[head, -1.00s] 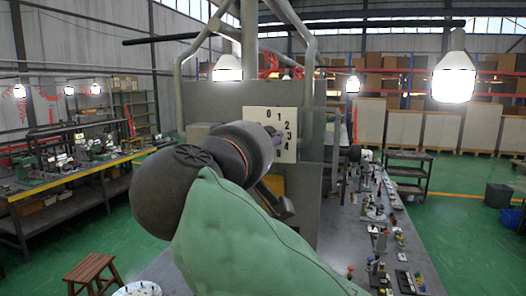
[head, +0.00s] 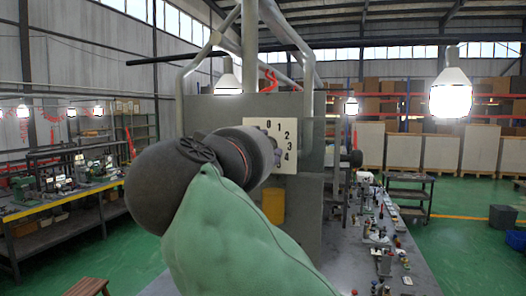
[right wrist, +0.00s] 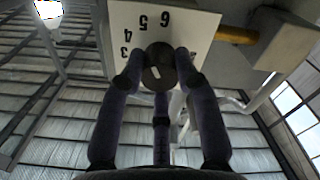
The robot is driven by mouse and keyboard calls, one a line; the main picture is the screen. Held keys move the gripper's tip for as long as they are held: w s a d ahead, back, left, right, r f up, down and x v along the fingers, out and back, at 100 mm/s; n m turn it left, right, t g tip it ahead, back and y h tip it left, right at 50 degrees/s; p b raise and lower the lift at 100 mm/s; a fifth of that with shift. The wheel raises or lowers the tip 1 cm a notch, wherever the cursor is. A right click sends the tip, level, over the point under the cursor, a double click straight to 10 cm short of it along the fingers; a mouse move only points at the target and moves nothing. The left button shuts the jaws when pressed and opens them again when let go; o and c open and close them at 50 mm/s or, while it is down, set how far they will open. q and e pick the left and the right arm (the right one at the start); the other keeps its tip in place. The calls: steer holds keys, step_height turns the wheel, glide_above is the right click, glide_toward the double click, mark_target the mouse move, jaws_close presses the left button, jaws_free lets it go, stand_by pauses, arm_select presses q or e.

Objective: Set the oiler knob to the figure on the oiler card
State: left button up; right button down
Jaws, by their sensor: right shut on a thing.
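A white plate (head: 303,132) with black figures 0 to 4 showing stands on a grey panel in the head view. My right gripper (head: 273,153) reaches it and covers its left part. In the right wrist view the plate (right wrist: 207,20) shows upside down, with figures 3 to 6 readable. A round dark knob (right wrist: 158,58) with a short white mark sits between the fingers of my right gripper (right wrist: 158,75), which are shut on it. I cannot tell surely which figure the mark faces. I cannot make out an oiler card. My left gripper is out of view.
A yellow cylinder (head: 273,206) is below the plate on the panel. A workbench (head: 350,265) with several small fittings runs along the right. Pipes (head: 250,50) rise above the panel. A lamp (head: 451,90) hangs at right.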

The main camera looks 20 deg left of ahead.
steer(key=shift+r, duration=0.15)
steer(key=c, duration=1.1)
jaws_free()
steer(key=shift+o, duration=1)
steer(key=shift+a, duration=0.15)
steer(key=s, duration=1.2)
steer(key=shift+a, duration=0.15)
